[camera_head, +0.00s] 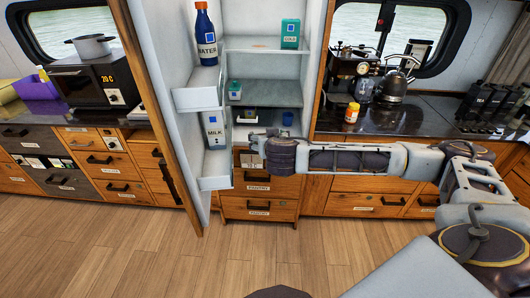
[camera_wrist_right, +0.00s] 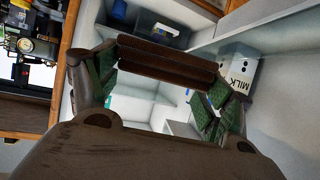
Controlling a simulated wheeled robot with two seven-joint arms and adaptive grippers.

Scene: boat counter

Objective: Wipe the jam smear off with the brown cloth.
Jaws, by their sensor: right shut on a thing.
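My right gripper (camera_head: 252,161) reaches in from the right, in front of the lower part of the open fridge. In the right wrist view, my right gripper (camera_wrist_right: 160,95) is shut on the brown cloth (camera_wrist_right: 165,60), which looks like a folded roll across its green-padded fingers. I cannot make out the cloth clearly in the head view. A small orange-red mark, which looks like the jam smear (camera_head: 260,46), lies on the upper fridge shelf (camera_head: 240,43). The gripper is well below that shelf and apart from it. My left gripper is not in view.
The open fridge door on the left holds a water bottle (camera_head: 206,35) and a milk carton (camera_head: 214,130). A teal carton (camera_head: 290,34) stands right of the smear. Smaller items sit on lower shelves. A jar (camera_head: 352,112) and coffee machine stand on the right counter.

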